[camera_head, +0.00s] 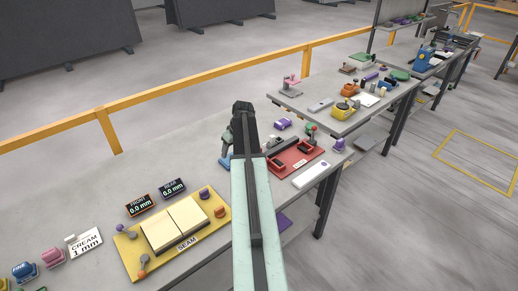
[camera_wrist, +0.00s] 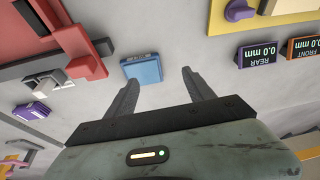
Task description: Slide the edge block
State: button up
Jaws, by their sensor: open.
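A small blue block (camera_wrist: 142,69) with a label I cannot read lies on the grey table in the wrist view. It may be the edge block; I cannot tell for sure. My gripper (camera_wrist: 160,80) is open, its dark fingers apart. The block appears ahead of the fingers, nearer the left one, and not gripped. Two displays, FRONT (camera_head: 140,204) and REAR (camera_head: 173,188), both read 0.0 mm.
A red fixture (camera_head: 283,169) with dark parts stands right of my arm, and at upper left in the wrist view (camera_wrist: 88,20). A CREAM 1 mm card (camera_head: 84,242) and coloured pieces stand at the left.

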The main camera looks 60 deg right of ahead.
jog(key=s+d+h, duration=0.1)
jog(key=s+d, duration=0.8)
jog(key=d, duration=0.3)
jog(key=shift+m, duration=0.3)
jog(key=b+x, duration=0.3)
jog(key=w+b+x, duration=0.1)
jog(key=b+x, duration=0.3)
jog(key=shift+a, duration=0.1)
jog(key=shift+r, duration=0.1)
jog(key=shift+w, duration=0.1)
grip_shut()
